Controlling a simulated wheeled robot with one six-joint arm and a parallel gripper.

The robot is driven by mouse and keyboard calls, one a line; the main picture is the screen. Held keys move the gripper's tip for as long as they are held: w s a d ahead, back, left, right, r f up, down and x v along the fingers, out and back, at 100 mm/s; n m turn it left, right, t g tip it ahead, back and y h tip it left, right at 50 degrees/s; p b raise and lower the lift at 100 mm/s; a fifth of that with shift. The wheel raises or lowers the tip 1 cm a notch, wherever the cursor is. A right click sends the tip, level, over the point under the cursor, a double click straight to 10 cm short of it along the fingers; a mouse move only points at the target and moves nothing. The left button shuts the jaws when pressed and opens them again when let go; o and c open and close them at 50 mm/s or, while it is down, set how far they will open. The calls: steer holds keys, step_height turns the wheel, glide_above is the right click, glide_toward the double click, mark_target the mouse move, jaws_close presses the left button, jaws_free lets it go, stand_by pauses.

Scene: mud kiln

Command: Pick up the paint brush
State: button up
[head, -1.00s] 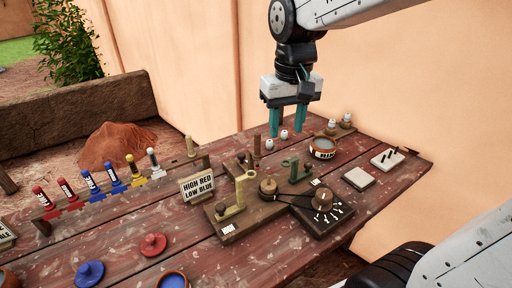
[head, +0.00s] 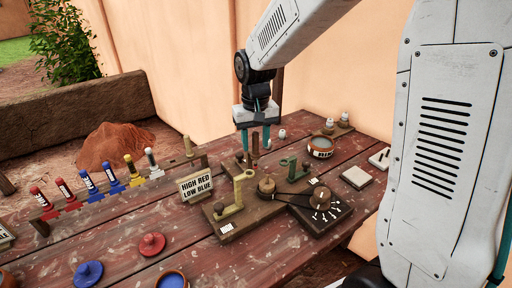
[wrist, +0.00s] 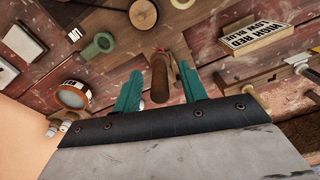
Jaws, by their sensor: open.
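A brown upright wooden handle (head: 255,147) stands on the table behind the wooden device. It may be the paint brush, but I cannot tell for sure; no bristles are clear. My gripper (head: 256,139) is over it with its two teal fingers pointing down, open and apart. In the wrist view the brown handle (wrist: 159,80) shows between the fingers of my gripper (wrist: 160,88), with gaps on both sides. A bit of red shows at its far end.
The wooden device (head: 230,225) with yellow and green brackets stands in front. A sign (head: 195,185) stands to its left. A labelled round pot (head: 320,147) is right of my gripper. Several coloured tubes line the left. Bare planks lie around a red lid (head: 152,244) and blue lid (head: 88,272).

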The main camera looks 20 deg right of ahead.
steer(key=shift+f, duration=0.5)
jaws_close()
steer(key=shift+r, duration=0.15)
step_height(320, 180, up, 10)
steer(key=shift+f, duration=0.1)
stand_by(0.3)
